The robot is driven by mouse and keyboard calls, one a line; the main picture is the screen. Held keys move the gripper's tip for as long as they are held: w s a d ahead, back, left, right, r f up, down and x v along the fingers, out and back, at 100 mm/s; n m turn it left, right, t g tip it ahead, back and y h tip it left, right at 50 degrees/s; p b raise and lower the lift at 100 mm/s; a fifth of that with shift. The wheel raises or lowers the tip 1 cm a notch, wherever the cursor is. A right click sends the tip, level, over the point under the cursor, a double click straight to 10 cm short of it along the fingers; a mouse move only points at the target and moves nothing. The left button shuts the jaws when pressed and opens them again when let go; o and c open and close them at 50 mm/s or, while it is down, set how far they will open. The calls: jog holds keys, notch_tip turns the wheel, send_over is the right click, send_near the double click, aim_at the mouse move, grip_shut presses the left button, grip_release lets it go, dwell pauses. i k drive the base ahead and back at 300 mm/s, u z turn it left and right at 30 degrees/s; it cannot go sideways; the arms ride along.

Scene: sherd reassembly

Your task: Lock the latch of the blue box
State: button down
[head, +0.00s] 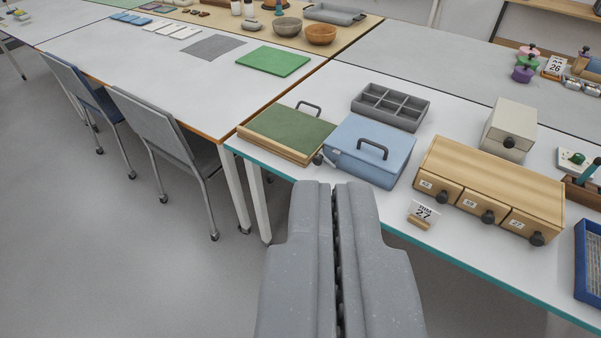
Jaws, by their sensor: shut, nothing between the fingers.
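The blue box (368,151) stands on the white table in front of me, with its lid down and a dark handle on top. A small dark knob with a grey piece (322,159) shows at its left front corner; whether this is the latch, and its state, I cannot tell. My gripper (334,185) is shut and empty. In the picture its fingertips lie just below the box's front edge, apart from the box as far as I can see.
A green-topped wooden box (288,133) stands close on the left. A wooden drawer unit (490,187) and a number card (423,213) are on the right. A grey compartment tray (391,106) lies behind. Chairs (160,135) stand left; floor there is partly open.

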aim_at(317, 160)
jog(key=k, duration=1.15)
jog(key=u, duration=0.55)
jog(key=i, duration=2.3)
jog(key=z, duration=0.45)
